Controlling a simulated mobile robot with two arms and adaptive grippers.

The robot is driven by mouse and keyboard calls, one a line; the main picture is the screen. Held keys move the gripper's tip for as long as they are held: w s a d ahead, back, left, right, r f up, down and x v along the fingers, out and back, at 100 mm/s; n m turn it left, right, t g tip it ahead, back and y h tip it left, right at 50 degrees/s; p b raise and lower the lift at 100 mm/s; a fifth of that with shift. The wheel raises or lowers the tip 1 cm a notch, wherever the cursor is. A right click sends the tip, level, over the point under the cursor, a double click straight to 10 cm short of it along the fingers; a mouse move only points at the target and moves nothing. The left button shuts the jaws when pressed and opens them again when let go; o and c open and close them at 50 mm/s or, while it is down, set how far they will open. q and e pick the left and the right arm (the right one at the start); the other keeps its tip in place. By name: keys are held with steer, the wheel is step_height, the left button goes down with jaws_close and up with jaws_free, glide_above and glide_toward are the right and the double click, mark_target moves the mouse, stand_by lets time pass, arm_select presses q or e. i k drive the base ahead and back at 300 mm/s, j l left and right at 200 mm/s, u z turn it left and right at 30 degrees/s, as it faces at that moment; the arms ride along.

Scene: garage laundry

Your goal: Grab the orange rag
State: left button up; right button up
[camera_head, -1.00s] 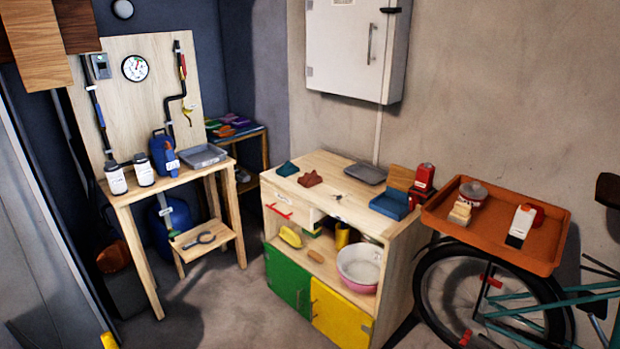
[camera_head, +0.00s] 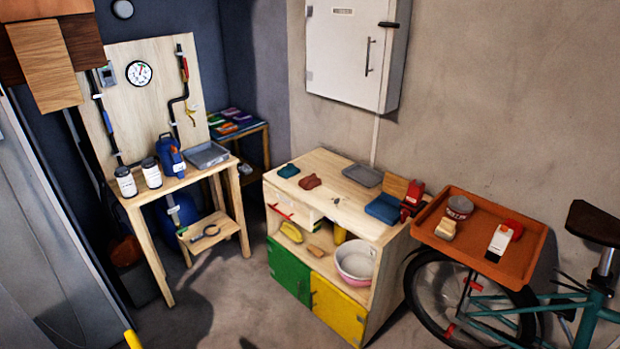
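A small rust-red crumpled cloth (camera_head: 310,182) lies on top of the wooden cabinet (camera_head: 335,204), beside a teal cloth (camera_head: 288,171). Several folded cloths in different colours lie on a shelf table in the back corner, and one of them looks orange (camera_head: 227,128). They are small and far away, so I cannot tell which cloth is the orange rag. Neither of my grippers shows in this view.
A workbench (camera_head: 180,182) with bottles and a grey tray (camera_head: 206,155) stands at left. At right, an orange tray (camera_head: 525,262) sits above a teal bicycle (camera_head: 585,318). Grey floor is clear between bench and cabinet.

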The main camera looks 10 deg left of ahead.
mark_target(311, 181)
steer(key=i+j+z, duration=0.25)
steer(key=i, duration=0.2)
steer(key=i+j+z, duration=0.25)
steer(key=i+j, duration=0.15)
steer(key=i+j+z, duration=0.5)
steer(key=i+j, duration=0.15)
steer(key=j, duration=0.35)
steer(key=i+j+z, duration=0.25)
steer(key=j, duration=0.3)
steer(key=j+z, duration=0.15)
steer(key=j, duration=0.25)
steer(key=k+j+z, duration=0.15)
steer(key=j, duration=0.25)
steer(key=j+z, duration=0.15)
steer(key=j, duration=0.25)
steer(key=k+j+z, duration=0.15)
steer(key=j, duration=0.25)
steer(key=k+j+z, duration=0.15)
steer(key=j, duration=0.2)
steer(key=k+j+z, duration=0.3)
steer(key=k+j, duration=0.15)
